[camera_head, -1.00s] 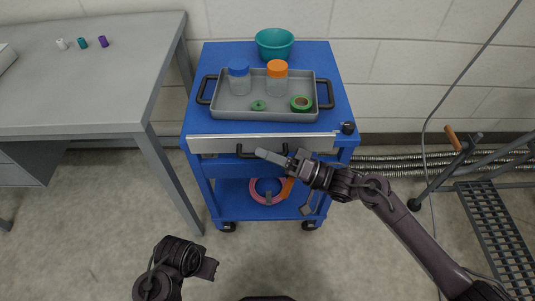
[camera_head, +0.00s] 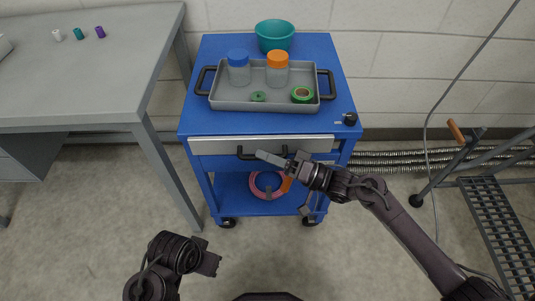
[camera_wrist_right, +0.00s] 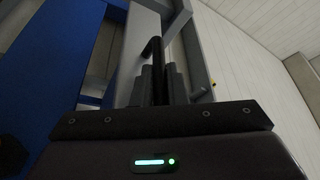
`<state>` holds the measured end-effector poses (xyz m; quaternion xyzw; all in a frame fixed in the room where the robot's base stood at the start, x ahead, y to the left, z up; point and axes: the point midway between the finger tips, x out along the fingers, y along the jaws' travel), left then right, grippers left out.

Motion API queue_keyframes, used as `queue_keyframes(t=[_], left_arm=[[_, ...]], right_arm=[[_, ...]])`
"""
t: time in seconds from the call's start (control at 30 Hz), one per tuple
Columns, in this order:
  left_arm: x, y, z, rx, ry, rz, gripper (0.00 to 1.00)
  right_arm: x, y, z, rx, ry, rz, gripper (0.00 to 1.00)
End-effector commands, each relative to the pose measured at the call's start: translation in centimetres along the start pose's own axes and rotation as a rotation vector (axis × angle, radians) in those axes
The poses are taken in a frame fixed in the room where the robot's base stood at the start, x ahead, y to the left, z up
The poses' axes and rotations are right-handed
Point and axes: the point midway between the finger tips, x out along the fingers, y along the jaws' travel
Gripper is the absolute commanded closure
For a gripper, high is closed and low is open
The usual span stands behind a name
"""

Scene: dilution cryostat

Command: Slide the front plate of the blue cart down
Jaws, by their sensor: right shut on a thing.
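The blue cart (camera_head: 260,126) stands ahead in the head view. Its front plate (camera_head: 215,146) is a light grey strip across the front, just below the top edge. A black handle (camera_head: 245,155) sits on the plate. My right gripper (camera_head: 284,160) reaches in from the right and is shut on the handle, hiding its middle and right part. In the wrist view the right gripper (camera_wrist_right: 160,85) has its dark fingers around the black handle bar (camera_wrist_right: 152,48). My left gripper (camera_head: 209,263) is low at the left, away from the cart; its jaw opening is unclear.
A grey tray (camera_head: 225,104) with two jars and green rings lies on the cart, with a teal bowl (camera_head: 275,36) behind. A grey table (camera_head: 90,90) stands close on the left. A metal frame with steps (camera_head: 500,230) is at the right. Floor in front is clear.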

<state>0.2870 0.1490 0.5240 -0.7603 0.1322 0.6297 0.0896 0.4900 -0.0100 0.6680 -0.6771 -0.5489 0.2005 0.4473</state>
Motion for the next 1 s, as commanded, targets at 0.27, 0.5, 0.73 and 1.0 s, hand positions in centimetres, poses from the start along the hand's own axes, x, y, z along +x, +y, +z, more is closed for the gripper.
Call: queue_keyframes(t=[0.27, 0.5, 0.73, 1.0], left_arm=[[0.1, 0.0, 0.0, 0.000, -0.001, 0.000, 0.64], [0.1, 0.0, 0.0, -0.001, -0.001, 0.000, 0.64], [0.0, 0.0, 0.0, -0.001, -0.001, 0.000, 0.64], [-0.2, -0.1, 0.3, -0.006, -0.019, -0.002, 0.64]], right_arm=[[-0.2, 0.4, 0.5, 0.012, -0.006, 0.012, 0.78], [-0.2, 0.3, 0.3, 0.008, -0.004, 0.009, 0.78], [-0.4, 0.2, 0.3, 0.007, -0.004, 0.008, 0.78], [-4.5, 0.3, 0.3, 0.009, -0.005, 0.012, 0.78]])
